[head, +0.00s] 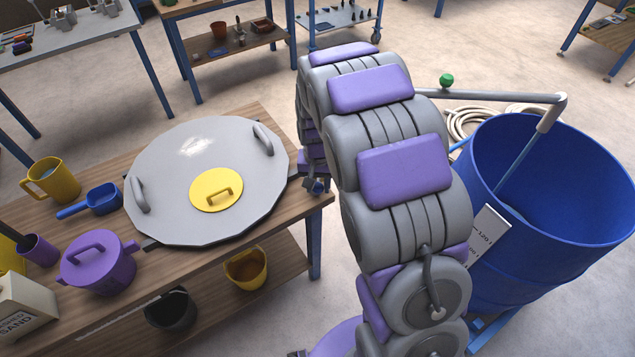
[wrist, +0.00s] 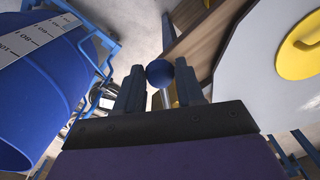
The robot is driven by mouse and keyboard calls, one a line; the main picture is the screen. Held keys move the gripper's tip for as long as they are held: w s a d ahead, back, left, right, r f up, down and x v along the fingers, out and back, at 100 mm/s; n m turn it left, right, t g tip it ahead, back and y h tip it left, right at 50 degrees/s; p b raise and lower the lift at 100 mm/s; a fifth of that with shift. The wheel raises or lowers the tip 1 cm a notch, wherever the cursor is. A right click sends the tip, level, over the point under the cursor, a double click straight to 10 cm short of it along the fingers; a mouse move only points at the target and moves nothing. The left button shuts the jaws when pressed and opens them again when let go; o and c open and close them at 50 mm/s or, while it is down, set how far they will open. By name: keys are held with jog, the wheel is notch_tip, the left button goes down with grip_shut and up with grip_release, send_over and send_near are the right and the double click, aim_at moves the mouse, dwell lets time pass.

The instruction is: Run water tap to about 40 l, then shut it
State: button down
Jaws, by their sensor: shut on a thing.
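My gripper (wrist: 160,88) is shut on a round blue knob (wrist: 160,73), which sits between its two fingers on a thin pale stem. In the head view the gripper (head: 316,186) is small and partly hidden behind my arm, beside the bench corner. The large blue drum (head: 590,215) stands at the right with a white litre scale (head: 489,234). A grey pipe (head: 500,97) with a green knob (head: 446,80) reaches over the drum. A thin blue-grey streak (head: 520,158) runs from its pale nozzle (head: 551,113) into the drum, apparently water. The water level cannot be made out.
The wooden bench (head: 290,215) at the left carries a large grey lid (head: 165,170) with a yellow cap (head: 216,190), a purple pot (head: 98,262), a blue scoop (head: 103,198) and a yellow jug (head: 52,181). A coiled hose (head: 462,122) lies behind the drum.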

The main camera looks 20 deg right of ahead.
jog(key=shift+s+d+r+n+p, duration=0.1)
jog(key=shift+s+d+n+p, duration=0.1)
jog(key=shift+d+n+p, duration=0.35)
jog(key=shift+w+d+n+p, duration=0.1)
jog(key=shift+d+n+p, duration=1)
jog(key=shift+n, duration=0.4)
jog(key=shift+w+d+n+p, duration=0.1)
jog(key=shift+d+n+p, duration=0.8)
jog(key=shift+d+n, duration=0.4)
jog(key=shift+a+n, duration=0.15)
jog(key=shift+n, duration=0.1)
jog(key=c, duration=0.8)
grip_release()
notch_tip(320, 180, up, 17)
jog(key=shift+w+r+p, duration=0.1)
jog(key=shift+p, duration=1.05)
